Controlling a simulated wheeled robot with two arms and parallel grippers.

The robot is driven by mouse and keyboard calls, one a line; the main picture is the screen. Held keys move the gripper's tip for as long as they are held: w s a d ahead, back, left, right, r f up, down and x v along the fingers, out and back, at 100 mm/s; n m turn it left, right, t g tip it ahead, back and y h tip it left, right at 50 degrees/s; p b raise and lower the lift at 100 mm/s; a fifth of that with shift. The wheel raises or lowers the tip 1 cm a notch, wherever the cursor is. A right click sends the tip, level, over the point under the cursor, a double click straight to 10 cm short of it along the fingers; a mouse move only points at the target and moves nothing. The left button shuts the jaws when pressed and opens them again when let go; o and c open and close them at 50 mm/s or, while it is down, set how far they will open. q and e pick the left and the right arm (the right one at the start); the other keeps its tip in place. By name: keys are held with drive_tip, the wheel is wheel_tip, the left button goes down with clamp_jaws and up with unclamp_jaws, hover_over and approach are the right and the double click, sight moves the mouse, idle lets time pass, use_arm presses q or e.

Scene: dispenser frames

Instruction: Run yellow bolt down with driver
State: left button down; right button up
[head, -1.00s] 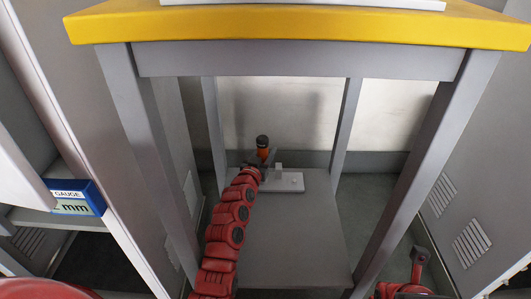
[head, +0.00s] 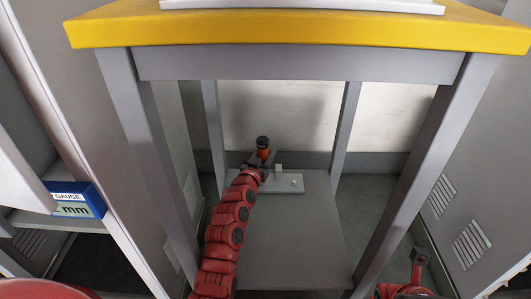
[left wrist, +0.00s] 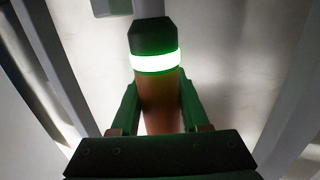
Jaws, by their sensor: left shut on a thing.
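The driver (head: 263,152) has an orange body and a dark cap. It stands about upright over the left part of a pale plate (head: 292,186) on the low grey shelf. My left gripper (head: 259,168) is shut on the driver. In the left wrist view the driver (left wrist: 160,92) sits between both fingers, and a band on it glows white with green edges. I cannot make out a yellow bolt; the gripper and driver cover that part of the plate. My right gripper (head: 418,256) is low at the right, away from the plate, its jaws too small to read.
A small upright block (head: 279,172) and a small pale stud (head: 294,182) stand on the plate, right of the driver. A yellow-edged table top (head: 300,28) is above, with grey legs around the shelf (head: 290,240). A blue gauge box (head: 80,200) is at left.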

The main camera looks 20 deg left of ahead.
use_arm(q)
drive_tip(key=shift+r+p, duration=1.5)
drive_tip(key=shift+r, duration=0.9)
